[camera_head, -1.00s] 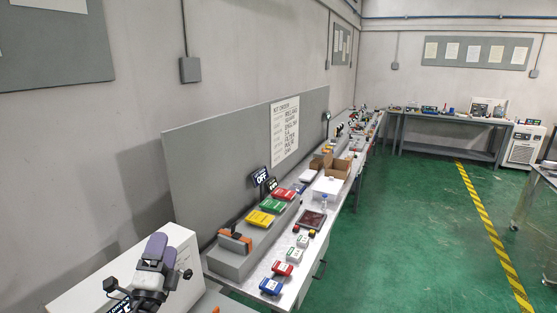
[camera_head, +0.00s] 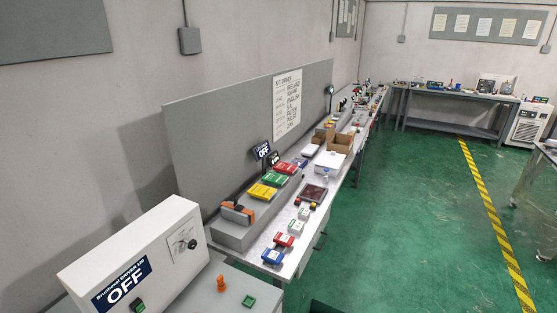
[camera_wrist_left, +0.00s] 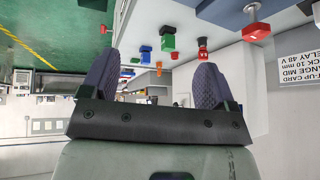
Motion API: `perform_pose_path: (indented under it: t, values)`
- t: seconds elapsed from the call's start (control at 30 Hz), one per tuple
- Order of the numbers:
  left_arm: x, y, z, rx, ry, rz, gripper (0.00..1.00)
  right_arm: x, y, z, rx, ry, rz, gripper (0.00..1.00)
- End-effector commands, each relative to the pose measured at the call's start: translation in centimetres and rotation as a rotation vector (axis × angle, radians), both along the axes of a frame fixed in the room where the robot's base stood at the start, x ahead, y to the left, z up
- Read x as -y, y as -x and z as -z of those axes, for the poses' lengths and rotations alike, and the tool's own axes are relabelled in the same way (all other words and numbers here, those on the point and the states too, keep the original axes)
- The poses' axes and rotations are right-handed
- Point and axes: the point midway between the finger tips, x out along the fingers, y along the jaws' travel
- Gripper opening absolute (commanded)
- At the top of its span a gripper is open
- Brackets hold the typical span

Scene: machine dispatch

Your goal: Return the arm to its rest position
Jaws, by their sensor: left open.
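My left gripper (camera_wrist_left: 155,75) shows in the left wrist view with its two purple-grey padded fingers wide apart. Nothing is between the fingers. In the head view neither my left arm nor my right arm shows. The wrist view looks out over the room upside down, with the green floor (camera_wrist_left: 50,28) at the upper left.
A white machine box (camera_head: 140,250) with an OFF sign stands at the lower left in the head view. Beside it is a long bench with red, green, yellow and blue packs (camera_head: 271,257). The green floor (camera_head: 400,220) to the right is open.

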Motion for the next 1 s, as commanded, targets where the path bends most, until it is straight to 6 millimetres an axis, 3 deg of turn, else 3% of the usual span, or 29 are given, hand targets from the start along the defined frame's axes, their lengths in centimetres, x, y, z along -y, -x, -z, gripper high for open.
perform_pose_path:
  t: [0.1, 0.3, 1.0]
  values:
    - [0.5, 3.9, 2.7, -0.105, 0.022, -0.012, 0.81, -0.1, 0.0, 0.0, 0.000, -0.003, 0.002, 0.43]
    - [0.8, 9.6, 5.8, -0.251, 0.031, -0.019, 0.81, -0.2, 0.0, 0.0, 0.000, -0.006, 0.004, 0.43]
    - [0.8, 9.3, -10.2, -0.243, 0.029, -0.017, 0.81, 0.0, 0.0, -16.0, 0.002, 0.001, -0.001, 0.43]
